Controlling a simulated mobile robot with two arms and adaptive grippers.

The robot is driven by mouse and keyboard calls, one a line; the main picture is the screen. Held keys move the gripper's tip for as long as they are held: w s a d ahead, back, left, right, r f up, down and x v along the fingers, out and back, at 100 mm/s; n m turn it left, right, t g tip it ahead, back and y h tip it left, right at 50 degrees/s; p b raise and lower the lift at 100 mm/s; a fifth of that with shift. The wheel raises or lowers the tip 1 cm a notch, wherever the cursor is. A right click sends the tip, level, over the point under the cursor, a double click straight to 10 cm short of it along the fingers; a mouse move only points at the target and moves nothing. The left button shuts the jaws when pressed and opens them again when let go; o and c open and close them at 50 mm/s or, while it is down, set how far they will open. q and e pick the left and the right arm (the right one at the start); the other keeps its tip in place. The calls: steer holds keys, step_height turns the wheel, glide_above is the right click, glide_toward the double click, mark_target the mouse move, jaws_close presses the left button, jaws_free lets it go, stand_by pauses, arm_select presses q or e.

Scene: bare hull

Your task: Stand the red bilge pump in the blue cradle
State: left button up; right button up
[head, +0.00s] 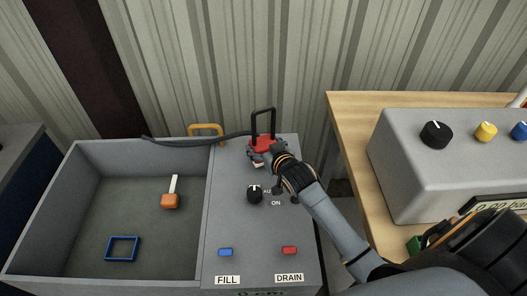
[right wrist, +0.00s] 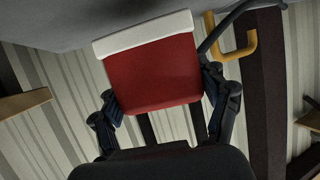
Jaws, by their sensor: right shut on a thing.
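The red bilge pump (head: 264,142) has a black loop handle and is at the back of the grey panel, beside the tank. My right gripper (head: 266,155) is shut on it. In the right wrist view the red pump (right wrist: 155,75) with its white base sits between the fingers of my right gripper (right wrist: 165,103). Its white base is close to a grey surface; I cannot tell if they touch. The blue cradle (head: 108,248), an empty square frame, lies on the tank floor at the front left. My left gripper is not in view.
A dark hose (head: 190,142) runs left from the pump past a yellow bracket (head: 206,128). An orange float (head: 170,201) with a white stem is in the tank (head: 75,190). The panel has a black knob (head: 254,194), a blue FILL button (head: 225,252) and a red DRAIN button (head: 289,250).

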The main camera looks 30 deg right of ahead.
steer(key=shift+a+f, duration=0.15)
steer(key=shift+f, duration=0.95)
steer(key=shift+f, duration=0.1)
steer(key=o, duration=1.7)
steer(key=shift+s+f, duration=0.1)
steer(key=shift+s, duration=0.05)
steer(key=shift+o, duration=0.2)
